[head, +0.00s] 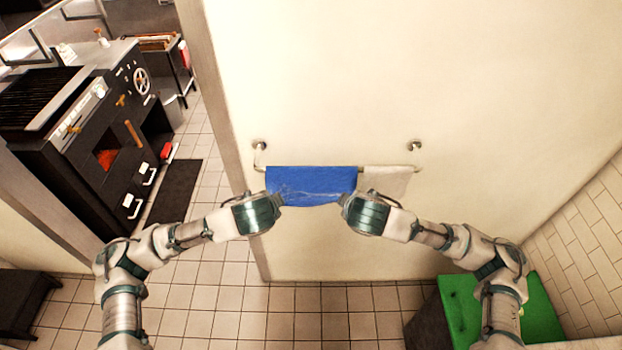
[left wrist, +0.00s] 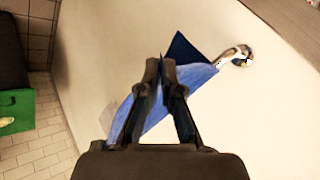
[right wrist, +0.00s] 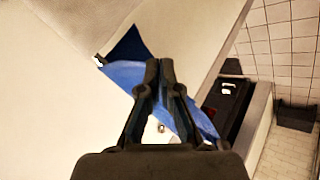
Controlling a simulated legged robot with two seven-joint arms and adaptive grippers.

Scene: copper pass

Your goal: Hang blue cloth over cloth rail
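The blue cloth (head: 312,182) is spread at the wall-mounted cloth rail (head: 258,168), its upper edge along the bar. My left gripper (head: 278,200) is at its lower left corner and my right gripper (head: 348,200) at its lower right corner. In the left wrist view the fingertips (left wrist: 161,62) meet on the cloth (left wrist: 195,74). In the right wrist view the fingertips (right wrist: 160,64) also meet on the cloth (right wrist: 125,73). A darker blue flap shows beyond the fingers in both wrist views. Whether the cloth rests on the bar is unclear.
A pale cloth (head: 385,182) hangs on the rail's right part. The wall (head: 400,80) is close behind the rail. A green-topped box (head: 500,305) stands at lower right. A black stove (head: 100,130) stands at left past the wall's edge. The tiled floor below is clear.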

